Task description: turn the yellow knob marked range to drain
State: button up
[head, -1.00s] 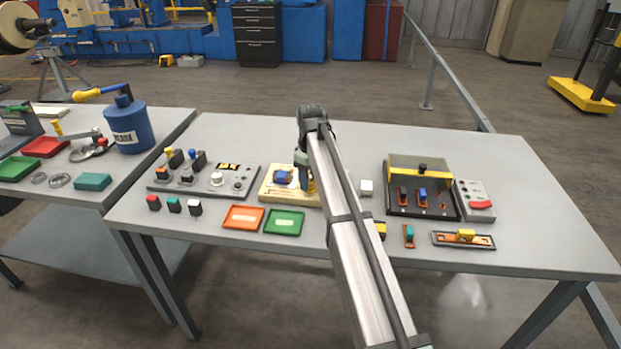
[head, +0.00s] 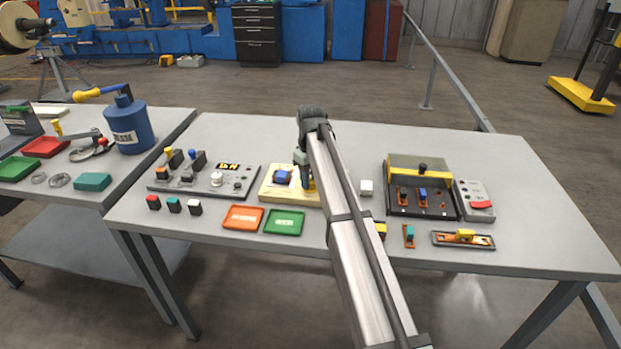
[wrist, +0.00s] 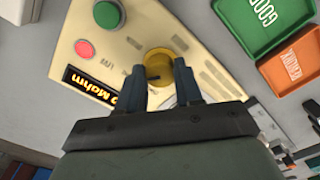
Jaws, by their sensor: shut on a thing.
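The yellow knob (wrist: 158,61) is on a cream panel (wrist: 145,25) in the wrist view. My gripper (wrist: 160,82) is shut on the knob, one finger on each side of it. A dark mark shows on the knob's near part. The lettering around it is too small or too hidden to read. A display (wrist: 92,86) ending in "Mohm" is beside it, partly covered by a finger. In the head view my gripper (head: 304,178) is down at the right part of the cream panel (head: 278,197), and my arm hides some of it.
A green button (wrist: 107,14) and a red button (wrist: 84,48) are on the same panel. An orange tray (head: 243,217) and a green tray (head: 284,222) lie in front. A grey control panel (head: 205,181) stands left, and a yellow-edged fixture (head: 420,172) stands right.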

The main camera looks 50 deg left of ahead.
jog(key=m, duration=0.5)
jog(key=shift+s+m, duration=0.1)
jog(key=shift+m, duration=2.4)
jog(key=o, duration=1)
jog(key=shift+o, duration=0.2)
notch_tip(320, 180, up, 14)
jog(key=shift+f, duration=0.1)
